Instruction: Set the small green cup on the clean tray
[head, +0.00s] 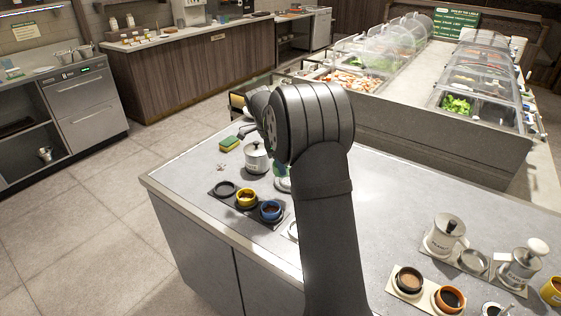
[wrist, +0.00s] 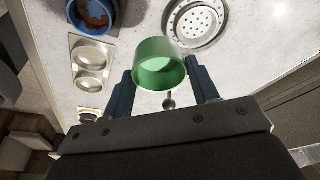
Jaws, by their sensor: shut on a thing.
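The small green cup (wrist: 160,72) is between the two fingers of my gripper (wrist: 162,88) in the wrist view, shut on it. The cup is tilted in this view, its open mouth facing the camera, and its inside looks empty. A pale tray with empty round wells (wrist: 74,70) lies to the left of the cup in the wrist view. In the head view my arm hides the gripper and most of what it holds; a small patch of green shows beside the arm. A pale tray edge (head: 290,231) also shows there, mostly hidden by my arm.
A dark tray (head: 213,195) holds a yellow cup (head: 246,200) and a blue cup (head: 270,211), with one empty well. A lidded pot (head: 256,160) and a sponge (head: 229,144) stand behind. At right are a black cup (head: 408,281), an orange cup (head: 449,299) and metal pots.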

